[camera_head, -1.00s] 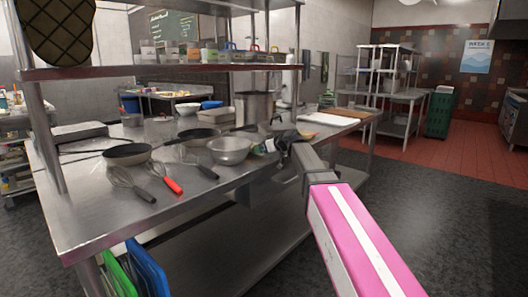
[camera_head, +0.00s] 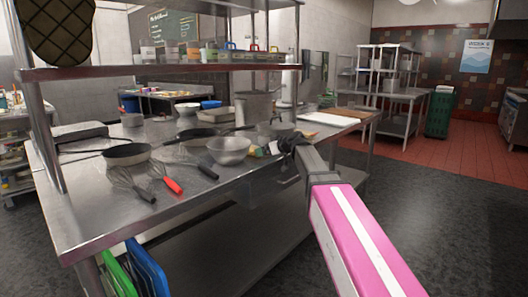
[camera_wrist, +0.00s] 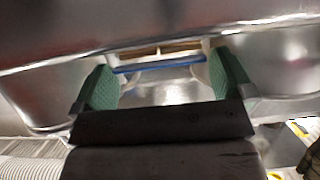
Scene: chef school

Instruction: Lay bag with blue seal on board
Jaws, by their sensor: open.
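My gripper (camera_wrist: 165,76) is open in the wrist view, with a green-padded finger on each side. A blue strip, likely the seal of the bag (camera_wrist: 158,66), lies across the space between the fingers, with pale material at its ends. I cannot tell whether the fingers touch it. In the head view my gripper (camera_head: 273,148) is low over the steel counter, just right of a metal bowl. The bag is not clear there. A white board (camera_head: 322,119) and a brown board (camera_head: 352,112) lie at the counter's far right end.
The metal bowl (camera_head: 229,150), a frying pan (camera_head: 127,154), whisks and a red-handled utensil (camera_head: 172,185) are on the counter (camera_head: 100,205). A tall pot (camera_head: 254,106) stands behind. An overhead shelf (camera_head: 170,69) spans the left. The floor at right is clear.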

